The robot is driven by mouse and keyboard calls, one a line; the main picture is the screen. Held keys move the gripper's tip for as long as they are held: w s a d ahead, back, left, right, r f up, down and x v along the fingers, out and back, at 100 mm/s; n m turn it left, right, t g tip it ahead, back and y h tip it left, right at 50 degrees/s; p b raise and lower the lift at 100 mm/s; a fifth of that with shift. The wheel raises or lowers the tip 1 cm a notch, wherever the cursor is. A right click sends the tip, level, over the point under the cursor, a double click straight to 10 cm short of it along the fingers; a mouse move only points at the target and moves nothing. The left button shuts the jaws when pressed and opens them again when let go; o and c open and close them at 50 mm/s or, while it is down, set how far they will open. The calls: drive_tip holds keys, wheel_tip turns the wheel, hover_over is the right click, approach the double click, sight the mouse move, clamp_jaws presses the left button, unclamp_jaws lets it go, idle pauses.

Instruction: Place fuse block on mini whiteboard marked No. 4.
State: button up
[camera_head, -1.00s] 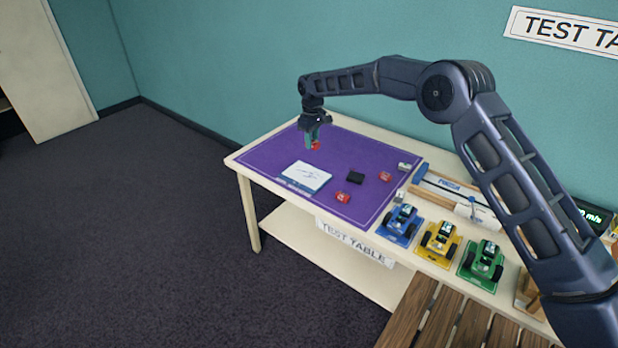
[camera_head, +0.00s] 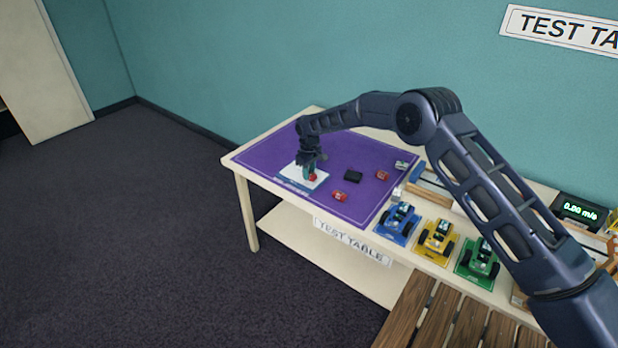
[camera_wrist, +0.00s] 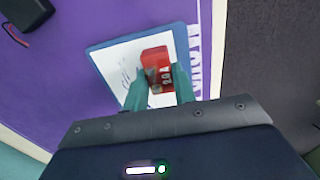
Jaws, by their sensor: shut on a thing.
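The fuse block (camera_wrist: 157,60) is red with a "20A" marking in the wrist view. My gripper (camera_wrist: 158,84) is shut on it with teal fingers. The block also shows as a small red patch (camera_head: 311,177) in the head view. The mini whiteboard (camera_wrist: 121,66) is a white panel with a blue edge and some dark scribbles; it lies on the purple mat, also in the head view (camera_head: 290,172). The block is over the whiteboard's face; I cannot tell whether it touches. No number on the whiteboard is legible.
The purple mat (camera_head: 363,152) holds two other red blocks (camera_head: 340,195) (camera_head: 383,175) and a black box (camera_head: 353,176). Blue (camera_head: 398,222), yellow (camera_head: 438,241) and green (camera_head: 480,262) toy cars stand to the right on the table.

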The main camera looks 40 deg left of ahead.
drive_tip(key=shift+f, duration=1.3)
drive_tip(key=shift+f, duration=0.15)
drive_tip(key=o, duration=1)
wheel_tip(320, 180, up, 12)
drive_tip(key=shift+r, duration=0.2)
